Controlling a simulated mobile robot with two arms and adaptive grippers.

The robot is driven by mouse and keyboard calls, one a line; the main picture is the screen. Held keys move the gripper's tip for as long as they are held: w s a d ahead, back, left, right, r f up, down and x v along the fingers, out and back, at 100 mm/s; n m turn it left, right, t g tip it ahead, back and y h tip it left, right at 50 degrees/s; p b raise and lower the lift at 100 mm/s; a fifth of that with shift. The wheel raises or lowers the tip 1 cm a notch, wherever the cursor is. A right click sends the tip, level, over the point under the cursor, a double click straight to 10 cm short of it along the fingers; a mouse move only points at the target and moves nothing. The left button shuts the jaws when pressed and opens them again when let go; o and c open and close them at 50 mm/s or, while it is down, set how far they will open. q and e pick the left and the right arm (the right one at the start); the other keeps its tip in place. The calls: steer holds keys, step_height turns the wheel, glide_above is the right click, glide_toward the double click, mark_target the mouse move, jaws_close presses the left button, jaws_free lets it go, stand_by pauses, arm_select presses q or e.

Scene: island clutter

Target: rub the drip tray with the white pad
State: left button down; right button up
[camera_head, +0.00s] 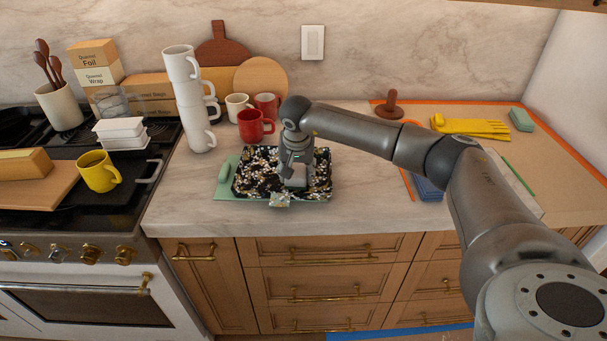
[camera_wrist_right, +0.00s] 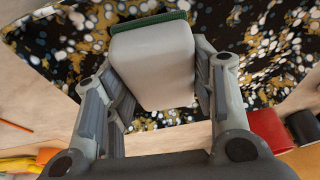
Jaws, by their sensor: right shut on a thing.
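The drip tray (camera_head: 243,183) is a black tray with dense white and gold speckles, on the counter in the middle of the head view. Its speckled surface also fills the back of the right wrist view (camera_wrist_right: 60,45). My right gripper (camera_head: 293,182) is over the tray's right half, pointing down. In the wrist view its fingers are shut on the white pad (camera_wrist_right: 153,65), a pale block with a dark green layer at its far side. The pad's green side is at or very near the tray; I cannot tell whether it touches. My left gripper is not in view.
A green board (camera_head: 226,178) shows under the tray's left side. A small pale speckled lump (camera_head: 280,200) is at the tray's front edge. Red mugs (camera_head: 254,125) and a tall stack of white cups (camera_head: 195,110) stand behind. Yellow gloves (camera_head: 470,127) lie to the right.

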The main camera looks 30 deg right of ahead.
mark_target(264, 173)
steer(key=shift+w+a+f+b, duration=0.1)
steer(key=shift+w+a+b, duration=0.8)
steer(key=shift+w+a, duration=0.85)
steer(key=shift+w+a+b, duration=0.85)
steer(key=shift+w+a, duration=0.65)
steer(key=shift+w, duration=0.45)
steer(key=shift+d, duration=0.1)
steer(key=shift+r+p, duration=0.6)
steer(key=shift+r, duration=0.2)
step_height(264, 173, up, 6)
steer(key=p, duration=0.3)
steer(key=shift+f, duration=0.25)
